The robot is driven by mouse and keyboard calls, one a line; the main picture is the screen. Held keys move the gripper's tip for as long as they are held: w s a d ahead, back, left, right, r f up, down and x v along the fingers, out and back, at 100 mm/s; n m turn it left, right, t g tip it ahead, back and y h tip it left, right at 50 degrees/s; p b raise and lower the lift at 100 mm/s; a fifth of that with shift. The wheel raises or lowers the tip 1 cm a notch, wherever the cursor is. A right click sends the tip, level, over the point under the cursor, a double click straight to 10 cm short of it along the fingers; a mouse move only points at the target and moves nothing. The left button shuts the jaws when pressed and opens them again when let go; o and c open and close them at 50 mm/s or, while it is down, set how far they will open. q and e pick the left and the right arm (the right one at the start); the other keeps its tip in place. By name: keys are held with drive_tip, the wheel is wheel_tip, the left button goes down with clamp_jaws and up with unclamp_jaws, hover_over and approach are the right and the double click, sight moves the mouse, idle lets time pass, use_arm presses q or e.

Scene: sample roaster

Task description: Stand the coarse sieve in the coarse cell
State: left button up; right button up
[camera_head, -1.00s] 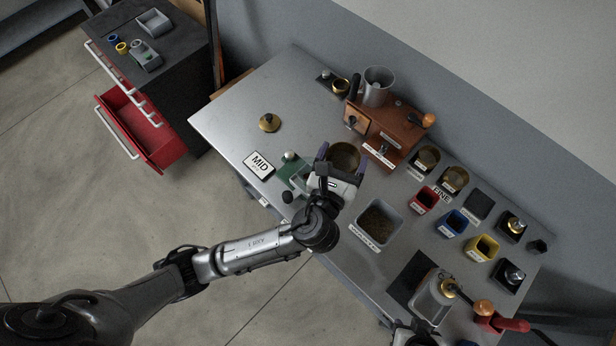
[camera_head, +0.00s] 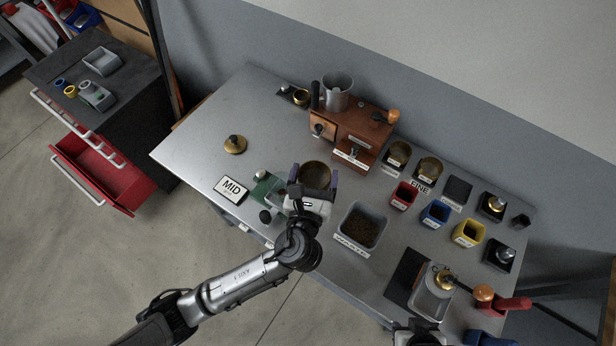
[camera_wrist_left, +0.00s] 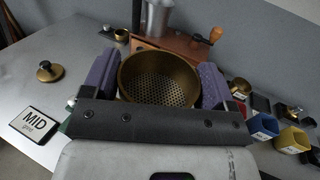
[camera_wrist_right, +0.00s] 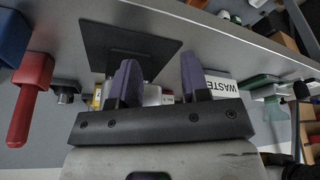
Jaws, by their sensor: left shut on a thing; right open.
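My left gripper (camera_head: 314,180) is shut on a brass sieve (camera_head: 316,174) with a perforated bottom. It holds the sieve above the table's near side; the sieve's holes show in the left wrist view (camera_wrist_left: 162,82).
A wooden grinder (camera_head: 352,132) stands behind the held sieve. A grey tray of dark grounds (camera_head: 384,232) is right of it. Red (camera_head: 402,195), blue (camera_head: 435,213) and yellow (camera_head: 467,233) cups stand before the sieve row. The table's left part is mostly clear.

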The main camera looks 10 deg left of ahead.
use_arm(q)
drive_tip(key=w+a+f, duration=0.1)
drive_tip(key=a+f, duration=0.1)
drive_tip(key=a, duration=0.1)
drive_tip(key=a+f+b, duration=0.1)
drive_tip(key=a+f, duration=0.1)
drive_tip(key=a, duration=0.1)
drive_tip(key=w+a+f, duration=0.1)
drive_tip(key=a+f, duration=0.1)
drive_tip(key=a, duration=0.1)
drive_tip(key=shift+w+a+b, duration=0.25)
drive_tip(key=shift+w+b, duration=0.1)
drive_tip(key=shift+b, duration=0.05)
wheel_tip(320, 180, down, 2)
drive_tip(key=shift+d+f, duration=0.1)
drive_tip(key=shift+f, duration=0.6)
drive_tip(key=shift+f, duration=0.1)
drive_tip(key=o, duration=0.9)
drive_tip(key=shift+f+b, duration=0.25)
drive_tip(key=shift+b, duration=0.45)
drive_tip(key=s, duration=1.4)
drive_tip(key=shift+d+f+p, duration=0.1)
drive_tip(key=shift+d+p, duration=0.15)
drive_tip(key=shift+p, duration=0.05)
